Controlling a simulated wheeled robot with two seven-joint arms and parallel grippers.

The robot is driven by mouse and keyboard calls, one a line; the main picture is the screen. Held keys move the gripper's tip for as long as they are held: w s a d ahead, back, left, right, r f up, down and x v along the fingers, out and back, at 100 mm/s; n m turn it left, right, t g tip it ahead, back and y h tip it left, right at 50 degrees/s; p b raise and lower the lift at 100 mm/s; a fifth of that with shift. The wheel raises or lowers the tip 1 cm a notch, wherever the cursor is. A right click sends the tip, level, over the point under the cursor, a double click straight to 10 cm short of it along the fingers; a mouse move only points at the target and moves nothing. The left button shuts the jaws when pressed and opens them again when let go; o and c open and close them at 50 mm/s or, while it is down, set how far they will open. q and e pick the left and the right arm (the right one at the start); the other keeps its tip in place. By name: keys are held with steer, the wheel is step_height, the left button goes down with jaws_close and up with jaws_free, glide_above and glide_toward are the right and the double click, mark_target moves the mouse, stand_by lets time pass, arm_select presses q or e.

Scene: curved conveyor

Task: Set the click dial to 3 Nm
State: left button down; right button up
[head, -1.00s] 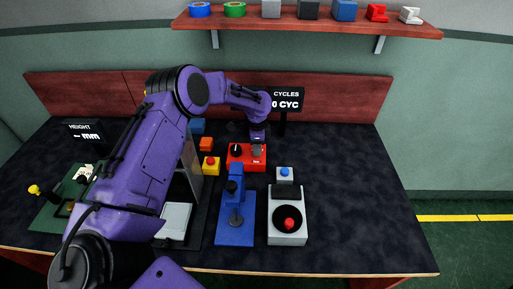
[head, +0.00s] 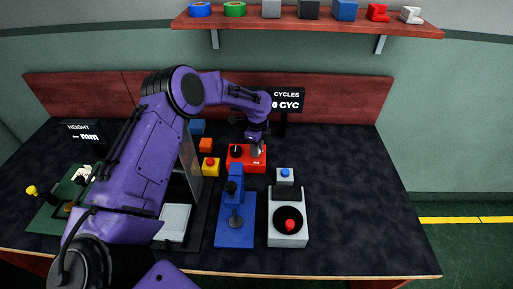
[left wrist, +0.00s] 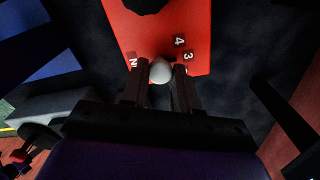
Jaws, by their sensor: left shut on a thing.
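The red dial box (head: 233,165) stands near the middle of the table, below the cycles display. It also shows in the left wrist view (left wrist: 150,35), with the printed marks "4", "3" and a partly hidden "N". A pale grey, round-topped dial knob (left wrist: 160,71) sits between the fingers of my left gripper (left wrist: 160,75). The fingers are shut on it, one on each side; the "3" lies just right of them in that view. The dial's pointer and setting are hidden. In the head view, my left gripper (head: 257,150) reaches down onto the box's right part. My right gripper is not in view.
A black knob (head: 236,151) stands on the box's left part. Nearby are a yellow block with a red button (head: 210,167), a blue stand (head: 235,235), a blue-button box (head: 285,176) and a grey box with a red button (head: 288,240). The table's right side is clear.

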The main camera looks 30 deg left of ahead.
arm_select(q)
steer(key=c, duration=0.8)
jaws_free()
steer(key=shift+c, duration=0.2)
steer(key=shift+r, duration=0.1)
step_height(320, 180, up, 10)
steer(key=b, duration=0.1)
steer(key=shift+r+b, duration=0.2)
steer(key=shift+b, duration=0.1)
